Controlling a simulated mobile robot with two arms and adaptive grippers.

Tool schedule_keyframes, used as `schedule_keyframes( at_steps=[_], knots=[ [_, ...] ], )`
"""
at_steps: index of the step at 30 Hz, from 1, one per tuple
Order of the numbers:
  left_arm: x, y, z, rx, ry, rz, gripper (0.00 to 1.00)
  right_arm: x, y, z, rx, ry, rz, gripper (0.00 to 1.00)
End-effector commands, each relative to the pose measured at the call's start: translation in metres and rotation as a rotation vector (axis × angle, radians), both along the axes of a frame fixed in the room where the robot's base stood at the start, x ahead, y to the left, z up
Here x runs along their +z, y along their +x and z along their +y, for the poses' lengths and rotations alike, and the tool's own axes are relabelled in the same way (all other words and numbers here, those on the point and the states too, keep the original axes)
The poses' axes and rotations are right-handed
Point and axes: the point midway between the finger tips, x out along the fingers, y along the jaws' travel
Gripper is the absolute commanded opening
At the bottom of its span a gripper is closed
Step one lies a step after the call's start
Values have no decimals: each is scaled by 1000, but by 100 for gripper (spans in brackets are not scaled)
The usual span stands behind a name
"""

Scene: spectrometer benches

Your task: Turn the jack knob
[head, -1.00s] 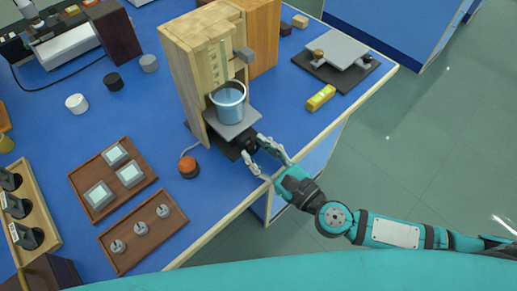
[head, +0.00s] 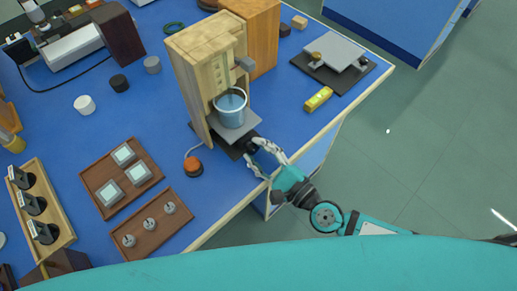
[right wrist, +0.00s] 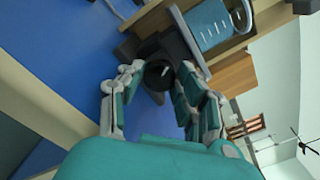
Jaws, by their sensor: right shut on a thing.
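The jack stands under the wooden frame, with its grey top plate (head: 247,127) showing. A blue beaker (head: 231,112) rests on this plate. The dark knob (head: 252,146) sticks out from the jack's front, toward the table edge. My right gripper (head: 258,154) is shut on the knob, one finger on each side of it. In the right wrist view the round black knob (right wrist: 157,73) shows between the fingers of the gripper (right wrist: 158,85). The rest of the jack's mechanism is mostly hidden. My left gripper is not in view.
An orange-red button (head: 193,166) on a cable sits left of the jack. Two brown trays (head: 105,202) (head: 182,224) hold blocks and small weights. A yellow level (head: 318,98) and a second plate device (head: 338,50) lie to the right. The table edge is close beneath my right gripper.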

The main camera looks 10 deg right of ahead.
Motion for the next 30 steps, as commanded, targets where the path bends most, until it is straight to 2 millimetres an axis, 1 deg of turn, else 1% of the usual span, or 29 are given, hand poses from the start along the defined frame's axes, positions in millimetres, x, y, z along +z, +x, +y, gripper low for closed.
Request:
schedule_keyframes(
  at_steps=[13,14,19,26,30],
  knots=[
    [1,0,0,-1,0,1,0,1,0,0,1,-9,-9,2],
    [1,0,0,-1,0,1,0,1,0,0,1,-9,-9,35],
    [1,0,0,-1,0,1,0,1,0,0,0,-10,-9,57],
    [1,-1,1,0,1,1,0,0,0,0,1,-9,-8,57],
    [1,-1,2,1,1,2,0,4,0,0,0,-9,-6,57]
  ],
)
